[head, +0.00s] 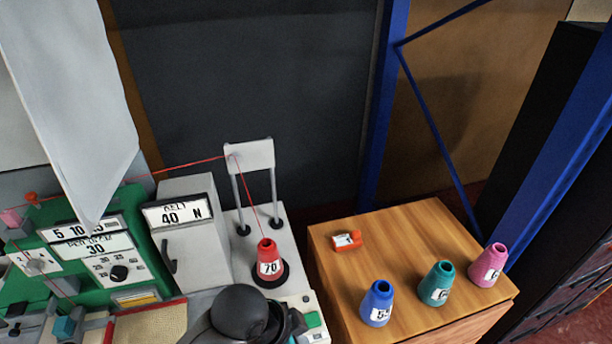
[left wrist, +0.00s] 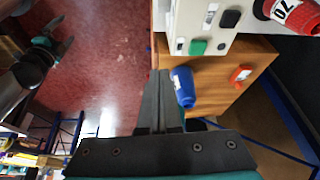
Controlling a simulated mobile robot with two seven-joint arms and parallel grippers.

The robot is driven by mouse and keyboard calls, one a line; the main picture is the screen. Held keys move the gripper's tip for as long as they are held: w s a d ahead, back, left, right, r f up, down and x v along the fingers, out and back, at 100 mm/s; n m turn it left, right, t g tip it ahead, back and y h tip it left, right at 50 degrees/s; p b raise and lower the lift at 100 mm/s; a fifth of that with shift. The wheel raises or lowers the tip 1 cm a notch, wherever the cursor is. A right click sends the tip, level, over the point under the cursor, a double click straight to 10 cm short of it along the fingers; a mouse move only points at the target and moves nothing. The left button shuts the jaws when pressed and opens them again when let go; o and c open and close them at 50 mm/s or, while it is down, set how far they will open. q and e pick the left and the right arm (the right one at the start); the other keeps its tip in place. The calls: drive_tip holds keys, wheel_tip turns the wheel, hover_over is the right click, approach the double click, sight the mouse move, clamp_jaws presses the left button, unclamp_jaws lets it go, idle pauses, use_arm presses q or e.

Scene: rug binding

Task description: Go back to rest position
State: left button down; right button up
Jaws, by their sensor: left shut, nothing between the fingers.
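My left gripper (left wrist: 160,100) shows in the left wrist view, its two dark fingers together with nothing between them. Past its tips, the blue cone (left wrist: 184,87) stands on the wooden cabinet. At the left of that view is a dark part with teal pieces that looks like my right gripper (left wrist: 55,35); its fingers are too small to read. In the head view neither gripper can be made out. The red cone (head: 268,262), marked 70, stands on the white machine (head: 183,225), its red thread running up to the thread stand (head: 250,155).
Blue (head: 377,304), teal (head: 437,284) and pink (head: 489,266) cones stand on the wooden cabinet (head: 410,232), with a small orange-and-white item (head: 347,241) behind them. A green control panel (head: 80,250) is at left. Blue posts (head: 383,110) rise behind. Red floor (left wrist: 110,75) is open.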

use_arm(q)
drive_tip(key=s+a+n+t+y, duration=0.1)
drive_tip(key=s+a+n+y, duration=0.1)
drive_tip(key=s+a+n, duration=0.35)
drive_tip(key=s+a+n+y, duration=0.25)
drive_tip(key=a+n, duration=0.35)
drive_tip(key=a, duration=0.4)
wheel_tip(320, 180, down, 29)
drive_tip(key=s+g+b, duration=0.1)
drive_tip(key=s+b, duration=0.2)
drive_tip(key=b, duration=0.6)
drive_tip(key=s+a+f+b, duration=0.1)
drive_tip(key=s+f+b, duration=0.3)
drive_tip(key=s+f, duration=0.3)
drive_tip(key=s+a+f+g+b, duration=0.1)
drive_tip(key=s+f+b, duration=0.3)
drive_tip(key=s+f, duration=0.4)
wheel_tip(320, 180, down, 7)
drive_tip(key=shift+a+f, duration=0.1)
drive_tip(key=shift+a, duration=0.1)
drive_tip(key=shift+h, duration=0.25)
